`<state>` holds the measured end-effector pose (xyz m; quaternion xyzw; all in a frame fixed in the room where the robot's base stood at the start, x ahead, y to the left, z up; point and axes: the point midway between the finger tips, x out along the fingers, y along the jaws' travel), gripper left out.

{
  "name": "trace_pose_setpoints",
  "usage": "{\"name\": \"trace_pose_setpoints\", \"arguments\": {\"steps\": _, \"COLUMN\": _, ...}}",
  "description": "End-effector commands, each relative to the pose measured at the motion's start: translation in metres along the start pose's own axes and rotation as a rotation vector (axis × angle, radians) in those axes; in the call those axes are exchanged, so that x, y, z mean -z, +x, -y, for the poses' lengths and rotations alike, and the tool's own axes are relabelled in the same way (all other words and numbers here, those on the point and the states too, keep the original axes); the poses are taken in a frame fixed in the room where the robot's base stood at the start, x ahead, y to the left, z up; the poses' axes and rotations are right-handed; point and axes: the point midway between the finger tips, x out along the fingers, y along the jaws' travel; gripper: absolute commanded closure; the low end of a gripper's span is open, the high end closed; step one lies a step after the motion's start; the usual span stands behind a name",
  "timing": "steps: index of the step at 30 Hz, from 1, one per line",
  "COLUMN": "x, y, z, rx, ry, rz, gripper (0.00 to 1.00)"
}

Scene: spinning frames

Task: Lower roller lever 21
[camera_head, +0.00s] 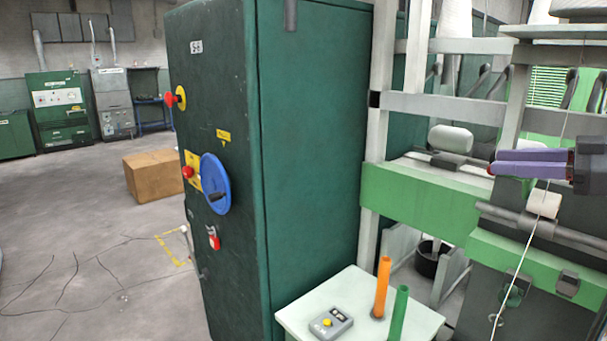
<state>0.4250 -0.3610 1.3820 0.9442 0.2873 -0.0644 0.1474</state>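My gripper (493,164) is at the right, pointing left, with two purple fingers on a dark wrist. The fingers lie close together in the picture; I cannot tell whether a gap is between them. Nothing is seen held. A white roller (450,138) on a dark bar is behind and left of the fingertips. Another white roller (543,203) sits below the fingers. Dark levers with rounded ends stand on the machine behind, such as one (479,80) above left of my gripper and one (571,90) above it. No number 21 is readable on any lever.
A tall green cabinet (312,170) with a blue handwheel (216,184) fills the middle. A white table (300,317) holds a button box (331,322), an orange bobbin (382,287) and a green one (398,315). A pale thread (518,265) hangs in front of the green machine rail (415,205).

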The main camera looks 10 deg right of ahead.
Motion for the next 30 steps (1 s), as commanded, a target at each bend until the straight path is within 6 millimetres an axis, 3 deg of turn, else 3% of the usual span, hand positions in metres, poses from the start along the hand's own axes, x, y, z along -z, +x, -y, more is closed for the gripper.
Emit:
{"name": "trace_pose_setpoints", "arguments": {"steps": 1, "x": 0.002, "y": 0.017, "z": 0.011, "rx": 0.025, "ry": 0.035, "rz": 0.031, "gripper": 0.70}}
{"name": "trace_pose_setpoints", "arguments": {"steps": 6, "x": -0.001, "y": 0.061, "z": 0.046, "rx": 0.077, "ry": 0.167, "rz": 0.148, "gripper": 0.70}}
{"name": "trace_pose_setpoints", "arguments": {"steps": 15, "x": -0.015, "y": 0.126, "z": 0.124, "rx": 0.121, "ry": 0.379, "rz": 0.380, "gripper": 0.70}}
{"name": "trace_pose_setpoints", "arguments": {"steps": 21, "x": -0.030, "y": 0.154, "z": 0.186, "rx": 0.103, "ry": 0.491, "rz": 0.557, "gripper": 0.70}}
{"name": "trace_pose_setpoints", "arguments": {"steps": 30, "x": -0.061, "y": 0.169, "z": 0.273, "rx": 0.004, "ry": 0.582, "rz": 0.781, "gripper": 0.70}}
